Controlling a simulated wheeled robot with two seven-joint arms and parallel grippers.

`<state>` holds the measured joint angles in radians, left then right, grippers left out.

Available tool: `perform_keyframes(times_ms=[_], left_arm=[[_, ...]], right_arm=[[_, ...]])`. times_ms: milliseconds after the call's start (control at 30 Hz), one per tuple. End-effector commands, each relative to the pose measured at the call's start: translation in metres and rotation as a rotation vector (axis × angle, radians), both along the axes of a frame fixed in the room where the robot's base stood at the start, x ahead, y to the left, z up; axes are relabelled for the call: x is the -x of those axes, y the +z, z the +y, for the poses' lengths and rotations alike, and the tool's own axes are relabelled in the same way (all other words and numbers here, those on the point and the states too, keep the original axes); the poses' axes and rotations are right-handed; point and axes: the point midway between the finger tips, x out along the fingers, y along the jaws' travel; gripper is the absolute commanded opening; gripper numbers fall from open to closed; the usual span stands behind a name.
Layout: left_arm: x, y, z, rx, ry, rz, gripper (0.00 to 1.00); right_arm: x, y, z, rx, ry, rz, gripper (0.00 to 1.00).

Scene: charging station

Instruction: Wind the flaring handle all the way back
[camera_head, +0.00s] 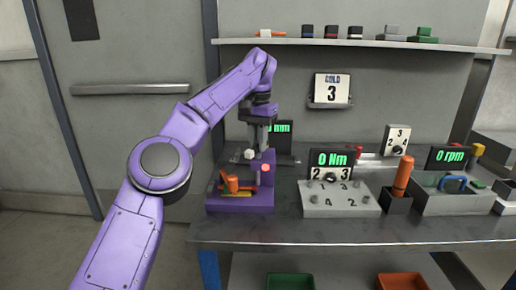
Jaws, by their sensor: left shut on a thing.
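The purple flaring tool (242,202) stands at the left end of the grey bench, with an orange part and a yellow strip low on its left side. My left gripper (257,150) reaches down over the top of the tool. It is shut on what looks like the flaring handle, which is mostly hidden between the fingers. A small pale block (249,154) shows right at the fingertips; I cannot tell if it is part of the handle. A pinkish-red knob (266,168) sits just below on the tool's upright. My right gripper is not in view.
Behind the tool is a dark display (282,150) with green text, partly hidden. To the right are a "0 Nm" display (331,159), a grey numbered block (340,200), an orange-handled tool (403,175) and a "0 rpm" display (450,157). A shelf (350,43) runs above.

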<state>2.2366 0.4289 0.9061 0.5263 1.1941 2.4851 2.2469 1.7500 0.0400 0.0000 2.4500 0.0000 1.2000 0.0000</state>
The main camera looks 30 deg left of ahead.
Motion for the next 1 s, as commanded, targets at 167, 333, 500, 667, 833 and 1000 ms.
perform_keyframes(times_ms=[167, 333, 500, 667, 833, 1000], left_arm=[[-0.0003, 0.0000, 0.0003, -0.002, 0.109, -0.004, 0.00], [-0.0002, 0.0010, 0.0006, -0.001, 0.179, -0.005, 0.00], [0.0001, 0.0018, 0.0008, -0.001, 0.217, -0.005, 0.00], [0.0001, 0.0022, 0.0012, -0.002, 0.229, -0.005, 0.00], [0.0002, 0.0024, 0.0014, -0.002, 0.230, -0.005, 0.00], [0.0002, 0.0025, 0.0015, -0.002, 0.230, -0.005, 0.22]], right_arm=[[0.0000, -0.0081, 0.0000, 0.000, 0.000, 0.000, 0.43], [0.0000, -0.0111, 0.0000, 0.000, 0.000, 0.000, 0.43], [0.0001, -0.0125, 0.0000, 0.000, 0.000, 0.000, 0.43], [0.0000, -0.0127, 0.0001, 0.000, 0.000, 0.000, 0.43], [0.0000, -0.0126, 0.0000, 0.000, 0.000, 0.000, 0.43], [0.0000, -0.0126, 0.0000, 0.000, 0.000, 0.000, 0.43]])
